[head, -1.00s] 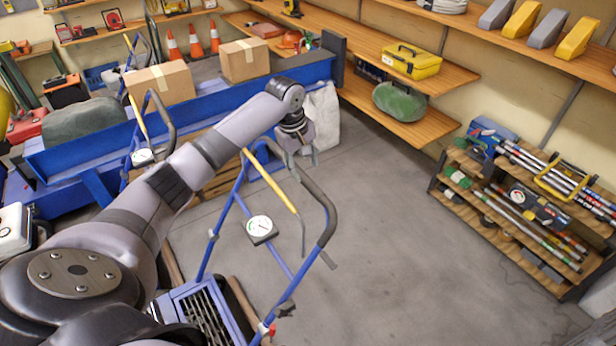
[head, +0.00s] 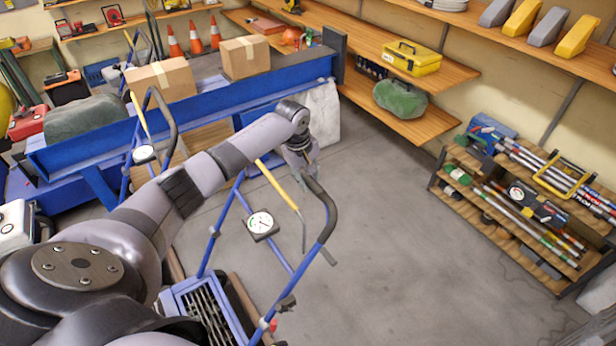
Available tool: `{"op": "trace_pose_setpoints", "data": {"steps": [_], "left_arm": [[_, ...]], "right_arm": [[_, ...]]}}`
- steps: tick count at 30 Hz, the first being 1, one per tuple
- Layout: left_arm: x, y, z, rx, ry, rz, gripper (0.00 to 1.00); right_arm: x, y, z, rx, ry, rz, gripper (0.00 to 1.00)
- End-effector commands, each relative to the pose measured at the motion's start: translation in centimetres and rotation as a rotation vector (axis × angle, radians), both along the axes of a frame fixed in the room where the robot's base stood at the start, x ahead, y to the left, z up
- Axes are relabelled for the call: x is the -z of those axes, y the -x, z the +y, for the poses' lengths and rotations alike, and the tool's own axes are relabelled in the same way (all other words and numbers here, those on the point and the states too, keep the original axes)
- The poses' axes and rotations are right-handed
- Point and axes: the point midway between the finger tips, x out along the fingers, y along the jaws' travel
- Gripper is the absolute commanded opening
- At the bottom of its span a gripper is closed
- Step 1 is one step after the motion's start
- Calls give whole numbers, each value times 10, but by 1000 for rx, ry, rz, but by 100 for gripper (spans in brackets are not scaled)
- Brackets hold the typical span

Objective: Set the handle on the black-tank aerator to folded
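The nearer aerator has a blue tubular handle (head: 312,264) with a dark grey grip bend at the top; the handle stands up, raised from a blue deck with a dark grille (head: 208,312). A yellow rod (head: 277,186) and a white dial gauge (head: 261,224) sit on it. A second aerator handle (head: 172,135) with a similar gauge (head: 144,154) stands farther back at left. I cannot make out a black tank on either. My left gripper (head: 306,172) is at the top of the nearer handle's grip, close to or touching it; its fingers are too unclear to tell open or shut. My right gripper is out of view.
A blue bench (head: 210,98) with cardboard boxes (head: 245,57) runs behind my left arm. A low wooden rack (head: 475,200) with poles stands at right. Wall shelves (head: 455,75) hold a yellow toolbox (head: 411,59). The floor between is clear.

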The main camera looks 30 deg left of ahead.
Motion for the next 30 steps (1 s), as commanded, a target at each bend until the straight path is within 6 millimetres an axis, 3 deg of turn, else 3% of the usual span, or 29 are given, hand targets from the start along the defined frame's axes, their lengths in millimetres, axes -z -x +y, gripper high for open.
{"op": "trace_pose_setpoints", "data": {"steps": [13,30], "left_arm": [[0,0,0,0,0,0,0],[-3,-2,-1,0,3,-6,0]], "right_arm": [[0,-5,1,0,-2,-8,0],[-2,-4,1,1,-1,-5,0]]}}
